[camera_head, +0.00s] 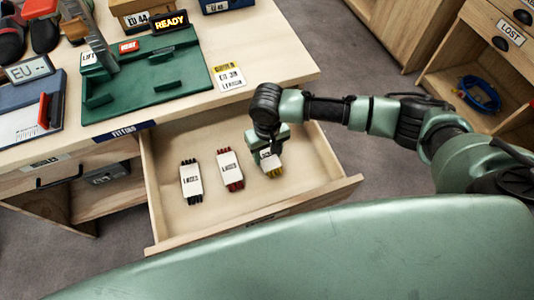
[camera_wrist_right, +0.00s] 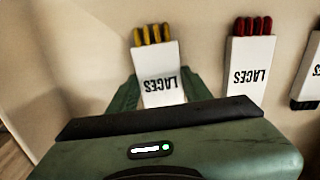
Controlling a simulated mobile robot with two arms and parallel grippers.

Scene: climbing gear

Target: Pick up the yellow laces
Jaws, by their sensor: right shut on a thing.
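The yellow laces (camera_head: 274,172) are in a white sleeve marked LACES, at the right of the open drawer in the head view. They also show in the right wrist view (camera_wrist_right: 160,85), with yellow ends sticking out of the sleeve. My right gripper (camera_head: 268,152) reaches down into the drawer and is shut on the yellow laces, one finger on each side of the sleeve. The gripper hides part of the sleeve in the head view. I cannot tell whether the pack touches the drawer floor. My left gripper is not in view.
In the open drawer (camera_head: 330,190), red laces (camera_head: 230,170) and black laces (camera_head: 191,182) lie left of the yellow ones. The table above holds a green fixture (camera_head: 150,95), a size card (camera_head: 229,77) and boxes. A shelf with a blue cord (camera_head: 480,95) stands at right.

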